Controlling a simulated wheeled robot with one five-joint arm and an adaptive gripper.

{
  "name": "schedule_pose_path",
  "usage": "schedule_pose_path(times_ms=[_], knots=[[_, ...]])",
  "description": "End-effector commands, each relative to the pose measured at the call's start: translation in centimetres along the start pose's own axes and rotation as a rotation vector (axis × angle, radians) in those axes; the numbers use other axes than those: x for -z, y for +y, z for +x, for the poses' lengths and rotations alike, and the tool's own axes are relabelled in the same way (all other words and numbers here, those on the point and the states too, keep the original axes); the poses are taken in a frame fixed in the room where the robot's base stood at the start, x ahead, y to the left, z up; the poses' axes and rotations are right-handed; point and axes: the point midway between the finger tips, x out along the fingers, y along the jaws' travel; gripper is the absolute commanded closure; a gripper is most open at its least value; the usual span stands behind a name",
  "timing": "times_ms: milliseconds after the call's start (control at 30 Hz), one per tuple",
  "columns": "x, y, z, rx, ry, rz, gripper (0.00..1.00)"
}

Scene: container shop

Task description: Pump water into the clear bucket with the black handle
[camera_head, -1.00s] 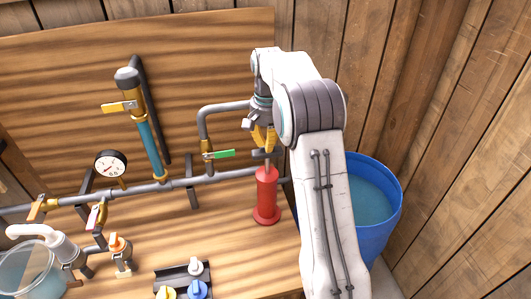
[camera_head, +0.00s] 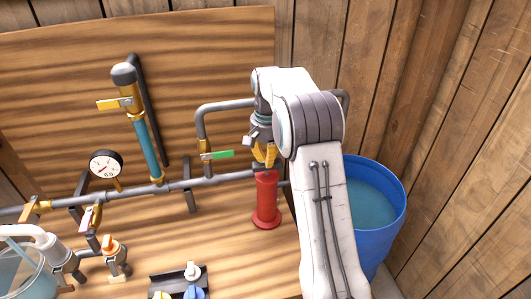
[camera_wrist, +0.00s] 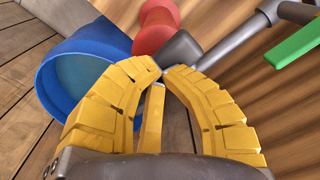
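The red hand pump (camera_head: 266,205) stands upright on the wooden bench, joined to the grey pipe. Its dark handle is low, close above the red body. My gripper (camera_head: 264,158) is right above the pump, yellow fingers pointing down. In the wrist view my gripper's fingertips (camera_wrist: 163,71) close together at the dark pump handle (camera_wrist: 181,48) and appear to grip it. The clear bucket (camera_head: 28,283) is cut off at the lower left, under the white spout (camera_head: 33,232). A pale blue streak shows below the spout. Its black handle is not clear to see.
Pipes carry an orange valve (camera_head: 113,247), a pink valve (camera_head: 90,215), a green lever (camera_head: 222,154), a yellow lever (camera_head: 114,104) and a gauge (camera_head: 105,164). A blue barrel (camera_head: 390,232) of water stands right of the bench. Coloured knobs (camera_head: 193,272) sit at the front.

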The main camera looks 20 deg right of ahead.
Motion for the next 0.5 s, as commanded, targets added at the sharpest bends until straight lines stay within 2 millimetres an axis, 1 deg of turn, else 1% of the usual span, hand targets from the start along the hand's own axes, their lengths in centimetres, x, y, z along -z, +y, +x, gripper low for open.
schedule_pose_path(times_ms=[100,233,500], knots=[[-0.1,0.1,-0.1,-0.003,-0.006,0.000,1.00],[-0.1,0.1,-0.9,-0.003,-0.006,0.000,1.00],[-0.1,0.0,-3.8,-0.003,-0.005,0.000,1.00]])
